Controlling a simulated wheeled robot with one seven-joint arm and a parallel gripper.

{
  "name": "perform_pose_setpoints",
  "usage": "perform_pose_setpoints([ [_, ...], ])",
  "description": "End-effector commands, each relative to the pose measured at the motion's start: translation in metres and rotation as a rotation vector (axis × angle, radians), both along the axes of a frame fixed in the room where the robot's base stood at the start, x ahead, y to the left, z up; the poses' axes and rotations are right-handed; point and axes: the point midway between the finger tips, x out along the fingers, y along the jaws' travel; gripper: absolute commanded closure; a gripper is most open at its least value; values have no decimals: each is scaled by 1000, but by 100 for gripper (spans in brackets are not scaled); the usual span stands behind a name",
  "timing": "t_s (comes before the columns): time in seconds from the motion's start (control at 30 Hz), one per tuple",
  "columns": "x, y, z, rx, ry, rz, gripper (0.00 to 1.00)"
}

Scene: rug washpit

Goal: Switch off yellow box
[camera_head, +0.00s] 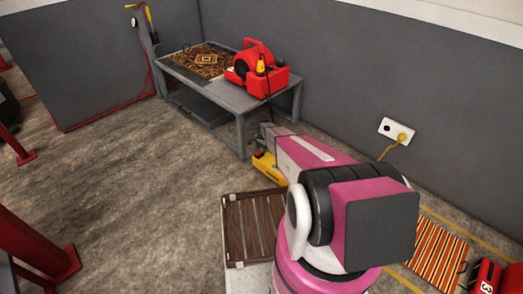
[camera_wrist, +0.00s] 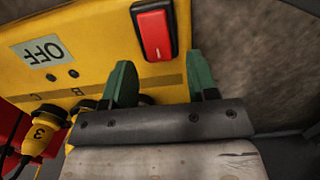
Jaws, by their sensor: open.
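The yellow box (camera_wrist: 90,45) fills the upper left of the wrist view. It carries a red rocker switch (camera_wrist: 155,30) in a dark frame and an upside-down OFF label (camera_wrist: 42,50). The letters B and C show along a dark band. My gripper (camera_wrist: 163,78) is open, its two green fingers apart and empty. The fingertips point toward the box face, just below the switch in the picture; I cannot tell whether they touch it. In the head view the yellow box (camera_head: 268,168) sits on the floor by the bench, partly hidden by my arm.
A yellow plug marked 3 (camera_wrist: 42,130) and cables crowd the box's lower left side. A grey bench (camera_head: 240,122) holds a patterned rug (camera_head: 203,62) and a red blower (camera_head: 258,70). A wooden slatted pallet (camera_head: 245,228) lies nearby. Open floor lies left.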

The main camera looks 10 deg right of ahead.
Motion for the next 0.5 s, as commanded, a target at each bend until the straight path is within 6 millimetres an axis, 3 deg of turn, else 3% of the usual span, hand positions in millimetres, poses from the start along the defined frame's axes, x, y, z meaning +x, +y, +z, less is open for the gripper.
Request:
perform_pose_setpoints([
  [0.5,4,-7,85,0,-1,0,47],
])
